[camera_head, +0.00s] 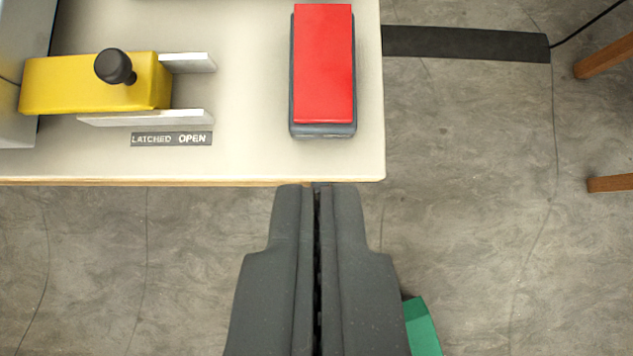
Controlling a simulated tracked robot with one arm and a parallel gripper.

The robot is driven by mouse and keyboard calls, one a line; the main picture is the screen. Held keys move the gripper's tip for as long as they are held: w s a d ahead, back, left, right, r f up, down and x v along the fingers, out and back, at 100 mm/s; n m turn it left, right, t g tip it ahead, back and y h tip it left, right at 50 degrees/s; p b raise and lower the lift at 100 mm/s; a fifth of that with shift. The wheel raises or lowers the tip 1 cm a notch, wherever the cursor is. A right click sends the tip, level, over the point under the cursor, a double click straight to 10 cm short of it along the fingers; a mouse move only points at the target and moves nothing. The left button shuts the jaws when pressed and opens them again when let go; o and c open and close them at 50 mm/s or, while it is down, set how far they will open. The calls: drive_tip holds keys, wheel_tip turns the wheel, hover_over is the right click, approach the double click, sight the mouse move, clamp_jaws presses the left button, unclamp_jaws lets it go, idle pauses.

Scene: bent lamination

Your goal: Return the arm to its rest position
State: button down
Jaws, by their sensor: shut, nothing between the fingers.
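My gripper (317,188) points up the picture from the bottom centre. Its two dark grey fingers lie side by side with only a thin dark seam between them, and they hold nothing. The fingertips show just below the front edge of the pale table (250,160) in the picture. The rest of the arm is out of view.
A red block (323,65) lies on a grey base near the table's right edge. A yellow block (85,85) with a black knob sits at the left, beside a label (171,139) reading "LATCHED OPEN". A green object (421,325) is partly hidden. Wooden legs (610,183) stand right.

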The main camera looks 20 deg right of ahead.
drive_tip(key=s+r+n+t, duration=0.1)
drive_tip(key=s+r, duration=0.4)
drive_tip(key=r, duration=0.8)
drive_tip(key=s+d+r+n+t+y, duration=0.1)
drive_tip(key=s+r+t, duration=0.3)
drive_tip(key=r, duration=0.9)
drive_tip(key=s+r+n+t+y, duration=0.1)
drive_tip(key=s+r, duration=0.5)
drive_tip(key=r, duration=0.8)
drive_tip(key=shift+s+d+n+t, duration=0.3)
drive_tip(key=shift+d+t, duration=0.1)
drive_tip(key=shift+t, duration=0.5)
